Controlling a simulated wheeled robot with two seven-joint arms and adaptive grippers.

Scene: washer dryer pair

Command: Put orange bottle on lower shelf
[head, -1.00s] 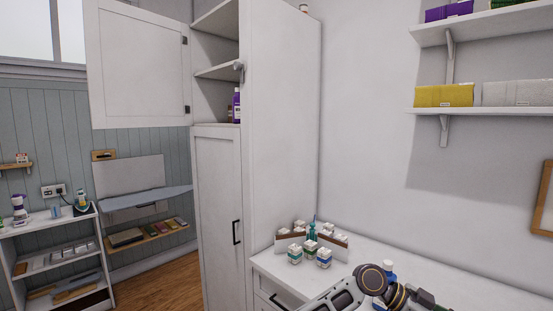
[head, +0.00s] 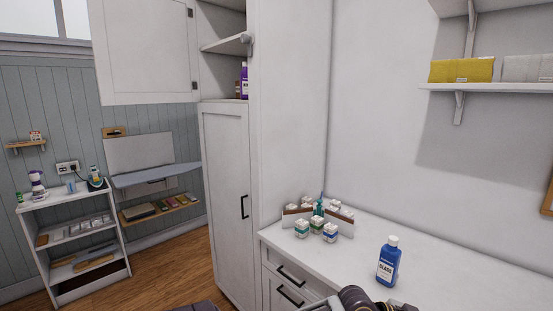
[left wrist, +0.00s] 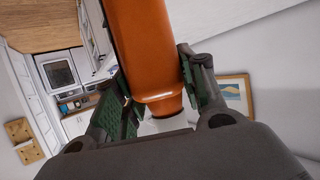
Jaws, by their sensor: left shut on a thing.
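An orange bottle (left wrist: 148,50) fills the middle of the left wrist view, its narrow neck and white end toward the palm. My left gripper (left wrist: 155,85) is shut on it, with a green-padded finger on each side. The bottle does not show in the head view. A low shelf unit (head: 50,258) with several tiers stands at the left in the head view. I cannot tell which is the task's lower shelf. My right gripper is not in view.
A blue bottle (head: 388,262) stands on the white counter (head: 440,285). Wooden floor (head: 175,265) is clear at the left.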

